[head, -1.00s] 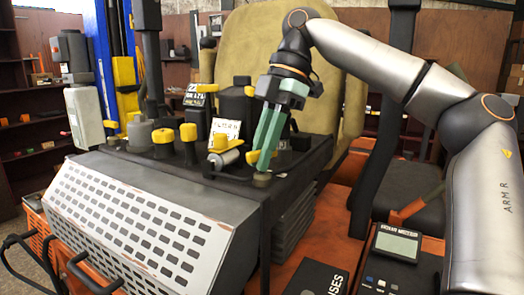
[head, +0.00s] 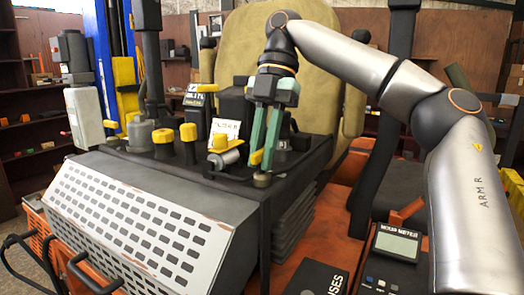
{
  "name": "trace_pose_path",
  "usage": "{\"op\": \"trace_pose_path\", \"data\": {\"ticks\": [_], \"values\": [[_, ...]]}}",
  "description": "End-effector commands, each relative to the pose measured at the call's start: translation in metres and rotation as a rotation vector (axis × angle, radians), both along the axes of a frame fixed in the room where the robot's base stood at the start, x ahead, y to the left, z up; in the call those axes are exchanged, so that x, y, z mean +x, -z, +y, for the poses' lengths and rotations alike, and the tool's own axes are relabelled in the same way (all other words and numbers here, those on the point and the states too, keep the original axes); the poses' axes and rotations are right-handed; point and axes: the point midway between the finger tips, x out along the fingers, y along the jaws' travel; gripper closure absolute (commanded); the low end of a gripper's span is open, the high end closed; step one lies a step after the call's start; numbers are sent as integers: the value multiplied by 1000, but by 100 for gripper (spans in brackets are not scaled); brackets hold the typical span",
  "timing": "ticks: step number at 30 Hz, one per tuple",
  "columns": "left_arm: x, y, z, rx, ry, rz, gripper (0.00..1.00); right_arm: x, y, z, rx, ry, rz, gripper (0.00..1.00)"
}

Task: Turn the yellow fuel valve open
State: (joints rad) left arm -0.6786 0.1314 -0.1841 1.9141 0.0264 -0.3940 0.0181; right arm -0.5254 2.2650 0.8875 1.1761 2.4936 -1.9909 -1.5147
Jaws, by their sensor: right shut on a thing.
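The yellow fuel valve handle (head: 256,157) shows as a small yellow piece at the right end of the mower's dark deck, just right of a silver cylinder. My right gripper (head: 265,160) points down over this spot, its two green fingers nearly upright and shut on the yellow handle. The fingers hide part of the handle, and the valve body under it is hard to make out. A round brass-coloured base (head: 262,180) shows just below the fingertips. My left gripper is not in view.
The silver cylinder (head: 229,157) with a yellow piece on top stands close left of the fingers. Several yellow-capped parts, such as this knob (head: 163,136), line the deck. A perforated grey panel (head: 140,220) slopes down in front. The tan seat (head: 240,50) rises behind.

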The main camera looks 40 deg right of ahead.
Motion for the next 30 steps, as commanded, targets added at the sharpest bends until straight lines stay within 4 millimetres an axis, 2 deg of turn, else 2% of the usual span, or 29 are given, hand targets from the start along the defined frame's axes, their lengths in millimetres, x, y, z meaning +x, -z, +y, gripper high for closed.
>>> {"op": "trace_pose_path", "data": {"ticks": [7,8,16,25,30], "values": [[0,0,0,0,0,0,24,0,-1,0,-1,-2,-3,100],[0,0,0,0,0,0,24,0,-1,0,-1,-2,-3,83],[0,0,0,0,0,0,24,0,0,0,-1,-1,-1,54],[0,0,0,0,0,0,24,0,0,0,-1,14,0,54],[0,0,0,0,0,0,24,-1,-1,0,1,114,-3,54]]}}
